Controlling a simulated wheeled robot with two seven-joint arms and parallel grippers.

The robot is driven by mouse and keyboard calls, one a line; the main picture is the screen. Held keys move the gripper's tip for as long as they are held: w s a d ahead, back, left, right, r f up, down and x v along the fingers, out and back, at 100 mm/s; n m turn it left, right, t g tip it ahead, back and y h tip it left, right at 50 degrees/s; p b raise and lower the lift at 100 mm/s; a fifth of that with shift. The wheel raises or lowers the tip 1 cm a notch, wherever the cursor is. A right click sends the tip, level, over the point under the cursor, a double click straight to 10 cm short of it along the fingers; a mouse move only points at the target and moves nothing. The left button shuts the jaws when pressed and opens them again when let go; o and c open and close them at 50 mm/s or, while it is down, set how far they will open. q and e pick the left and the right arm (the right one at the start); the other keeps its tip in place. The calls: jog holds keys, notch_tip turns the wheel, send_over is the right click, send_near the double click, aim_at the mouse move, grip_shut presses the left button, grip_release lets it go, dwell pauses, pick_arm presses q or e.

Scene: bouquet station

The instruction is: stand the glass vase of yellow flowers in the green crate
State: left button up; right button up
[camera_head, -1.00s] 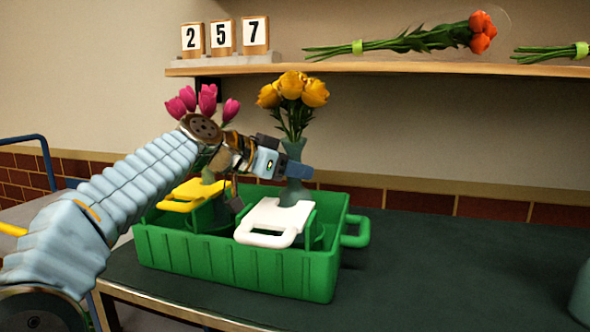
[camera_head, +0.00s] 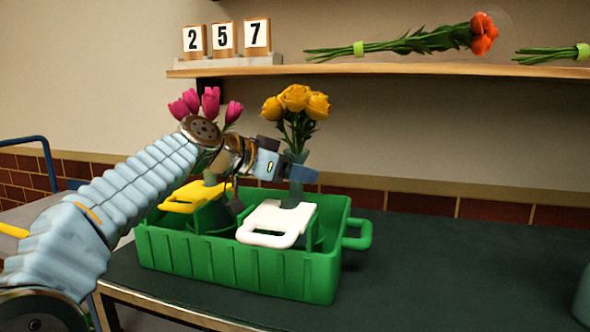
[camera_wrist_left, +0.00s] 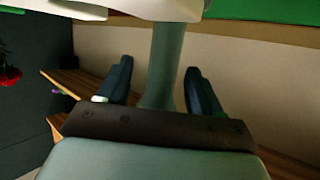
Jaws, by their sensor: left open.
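The glass vase (camera_head: 296,188) of yellow flowers (camera_head: 296,103) stands upright in the right part of the green crate (camera_head: 236,268), behind a white handled piece (camera_head: 272,224) that hides its lower body. Its greenish neck also shows in the left wrist view (camera_wrist_left: 163,65). My left gripper (camera_head: 297,171) is at the vase's neck, below the blooms. In the left wrist view its two fingers (camera_wrist_left: 159,85) are open, one on each side of the neck, with gaps visible. My right gripper is not in view.
Pink tulips (camera_head: 210,101) stand in the crate's left part behind a yellow handled piece (camera_head: 190,198), partly hidden by my left arm. A shelf (camera_head: 400,68) with number blocks (camera_head: 226,38) and wrapped orange flowers (camera_head: 482,35) hangs above.

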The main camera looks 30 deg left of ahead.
pick_arm(q)
jog(key=v, duration=1.3)
jog(key=shift+s+a, duration=0.25)
jog(key=shift+s, duration=0.1)
